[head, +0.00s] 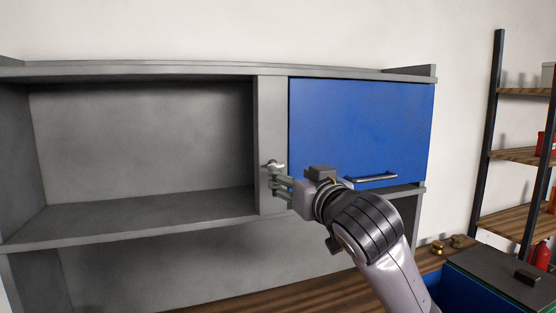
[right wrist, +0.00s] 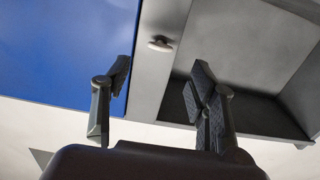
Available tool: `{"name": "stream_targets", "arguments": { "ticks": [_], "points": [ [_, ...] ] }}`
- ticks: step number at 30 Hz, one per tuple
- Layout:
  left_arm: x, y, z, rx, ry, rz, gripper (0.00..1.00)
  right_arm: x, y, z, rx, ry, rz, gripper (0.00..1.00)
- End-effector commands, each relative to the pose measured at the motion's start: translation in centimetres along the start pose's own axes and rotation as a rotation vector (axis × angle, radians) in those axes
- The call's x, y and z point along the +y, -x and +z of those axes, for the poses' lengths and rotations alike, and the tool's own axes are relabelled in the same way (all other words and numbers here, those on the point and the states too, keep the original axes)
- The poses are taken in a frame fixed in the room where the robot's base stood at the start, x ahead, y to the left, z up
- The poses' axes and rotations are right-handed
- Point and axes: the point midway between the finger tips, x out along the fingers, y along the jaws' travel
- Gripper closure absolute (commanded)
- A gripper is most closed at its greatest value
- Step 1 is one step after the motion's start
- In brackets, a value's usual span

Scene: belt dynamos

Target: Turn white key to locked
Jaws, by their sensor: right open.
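The white key (right wrist: 160,43) shows in the right wrist view as a small pale knob on the grey post between the blue door and the open compartment. In the head view the key (head: 271,163) is a small light shape at the tips of my right gripper (head: 276,178), partly hidden by the fingers. In the right wrist view my right gripper (right wrist: 160,85) is open and empty, with one finger on each side of the key's line and the key beyond the fingertips. Whether a finger touches it, I cannot tell. My left gripper is not in view.
The blue door (head: 362,125) with a metal handle (head: 371,178) is closed, right of the post (head: 272,120). An open grey compartment (head: 140,145) lies to the left. A wooden counter (head: 300,299) runs below. A shelf rack (head: 490,130) and a dark-topped blue box (head: 500,280) stand at right.

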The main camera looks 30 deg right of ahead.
Motion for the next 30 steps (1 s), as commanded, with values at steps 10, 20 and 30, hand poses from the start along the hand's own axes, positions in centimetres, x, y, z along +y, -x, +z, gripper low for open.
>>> {"name": "stream_targets", "arguments": {
  "ticks": [10,20,30],
  "points": [
    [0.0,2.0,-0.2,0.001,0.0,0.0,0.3,0.0,-6.8,-0.2,-0.003,0.001,0.0,0.47],
    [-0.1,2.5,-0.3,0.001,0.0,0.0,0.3,-0.1,-8.9,0.1,-0.001,0.001,-0.001,0.47],
    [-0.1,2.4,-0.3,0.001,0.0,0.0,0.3,0.0,-8.8,0.0,0.0,0.001,-0.001,0.56]
  ]
}}
